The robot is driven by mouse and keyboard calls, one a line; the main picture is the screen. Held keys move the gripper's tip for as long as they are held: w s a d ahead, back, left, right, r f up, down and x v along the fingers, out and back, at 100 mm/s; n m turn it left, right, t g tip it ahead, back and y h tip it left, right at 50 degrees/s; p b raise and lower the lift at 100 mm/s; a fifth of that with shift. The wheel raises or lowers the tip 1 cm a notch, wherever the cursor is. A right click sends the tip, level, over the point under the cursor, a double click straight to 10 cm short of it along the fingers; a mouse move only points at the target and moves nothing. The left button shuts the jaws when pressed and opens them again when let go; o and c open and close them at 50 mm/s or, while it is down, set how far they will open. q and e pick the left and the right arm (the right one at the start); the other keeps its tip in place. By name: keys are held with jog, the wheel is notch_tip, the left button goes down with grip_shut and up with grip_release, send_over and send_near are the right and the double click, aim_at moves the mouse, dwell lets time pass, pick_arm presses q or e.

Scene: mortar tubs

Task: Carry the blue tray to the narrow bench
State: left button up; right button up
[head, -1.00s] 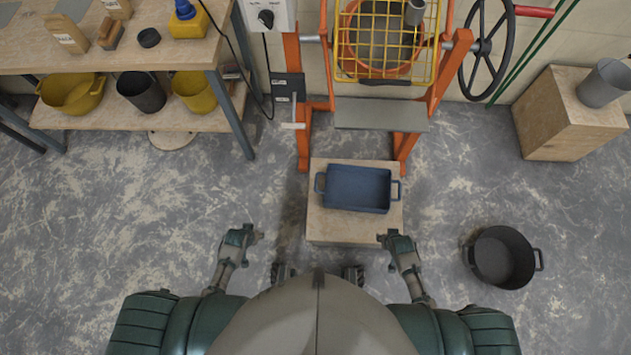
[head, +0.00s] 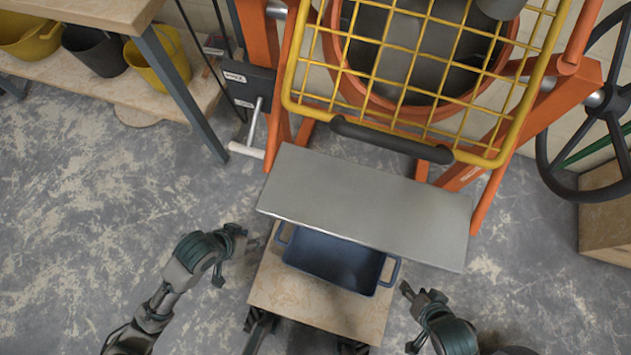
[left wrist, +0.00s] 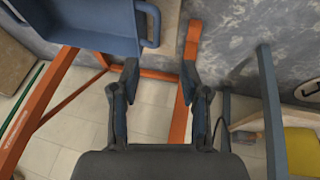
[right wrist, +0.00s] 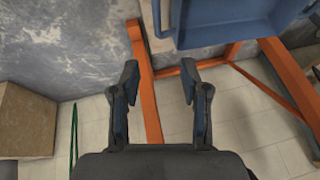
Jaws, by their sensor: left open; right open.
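The blue tray (head: 330,262) is a rectangular tub with a handle at each end. My right gripper (head: 408,298) is open and empty, just right of the right handle. The tray shows at top left in the left wrist view (left wrist: 95,25) and at top right in the right wrist view (right wrist: 225,22). I cannot tell which surface is the narrow bench.
The flat grey plate (head: 365,205) overhangs the tray, in front of an orange-framed mixer with a yellow grid guard (head: 400,95). A lever (head: 247,150) sticks out at its left. A workbench (head: 90,8) with tubs is at upper left. The floor at left is clear.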

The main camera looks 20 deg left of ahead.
pick_arm(q)
jog(key=d, duration=0.1)
pick_arm(e)
jog(key=d, duration=0.1)
pick_arm(q)
send_near(278, 231)
pick_arm(e)
send_near(398, 269)
pick_arm(q)
jog(key=x, duration=0.6)
jog(key=shift+w+d+f, duration=0.1)
jog(key=shift+d+f, duration=0.2)
jog(key=shift+f, duration=0.05)
jog(key=x, duration=0.4)
jog(key=shift+a+f, duration=0.15)
jog(key=shift+a, duration=0.15)
pick_arm(e)
jog(key=x, duration=1.1)
jog(key=shift+a, duration=0.1)
pick_arm(q)
jog(key=shift+d, duration=0.15)
jog(key=c, duration=0.6)
pick_arm(e)
jog(key=c, duration=0.6)
pick_arm(q)
grip_shut()
pick_arm(e)
grip_shut()
